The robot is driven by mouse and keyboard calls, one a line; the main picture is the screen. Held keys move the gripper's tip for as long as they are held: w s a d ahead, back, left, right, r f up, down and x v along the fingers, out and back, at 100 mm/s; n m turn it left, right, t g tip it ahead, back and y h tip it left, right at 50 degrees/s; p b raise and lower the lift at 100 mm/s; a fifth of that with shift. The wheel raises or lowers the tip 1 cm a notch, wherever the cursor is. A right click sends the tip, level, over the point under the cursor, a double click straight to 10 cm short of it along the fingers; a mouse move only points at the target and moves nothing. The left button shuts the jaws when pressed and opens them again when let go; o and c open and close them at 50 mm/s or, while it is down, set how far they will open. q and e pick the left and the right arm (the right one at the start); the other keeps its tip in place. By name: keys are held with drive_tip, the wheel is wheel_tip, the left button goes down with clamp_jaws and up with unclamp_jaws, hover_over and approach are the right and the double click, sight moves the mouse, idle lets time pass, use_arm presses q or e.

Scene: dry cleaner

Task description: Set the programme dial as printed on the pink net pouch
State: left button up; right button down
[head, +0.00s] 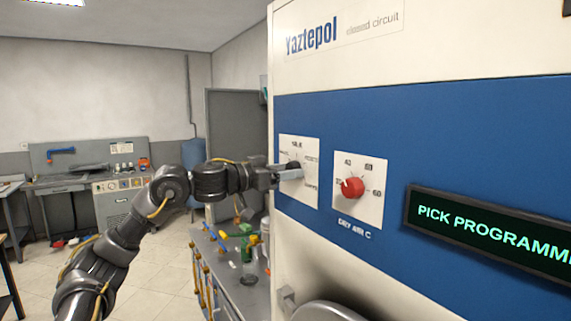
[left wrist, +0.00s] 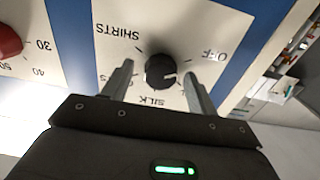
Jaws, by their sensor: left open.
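The programme dial (head: 293,166) is a black knob on a white plate (head: 312,201) on the blue machine front. In the left wrist view, upside down, the dial (left wrist: 158,68) has a white mark pointing right and slightly down, between OFF and SILK. SHIRTS is also readable there; other labels are partly hidden by the fingers. My left gripper (head: 288,172) is open at the dial. In the left wrist view its fingers (left wrist: 159,72) stand on either side of the knob; contact cannot be told. The pink net pouch is not visible.
A red dial (head: 352,188) on its own plate with temperature numbers sits right of the programme dial. A display (head: 490,232) reads "PICK PROGRAMM", cut off. Below left, a grey counter (head: 226,280) holds bottles and small items. A workbench (head: 88,165) stands far left.

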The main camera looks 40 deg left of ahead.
use_arm(q)
drive_tip(key=shift+w, duration=0.1)
drive_tip(key=c, duration=1)
use_arm(e)
drive_tip(key=shift+s, duration=0.4)
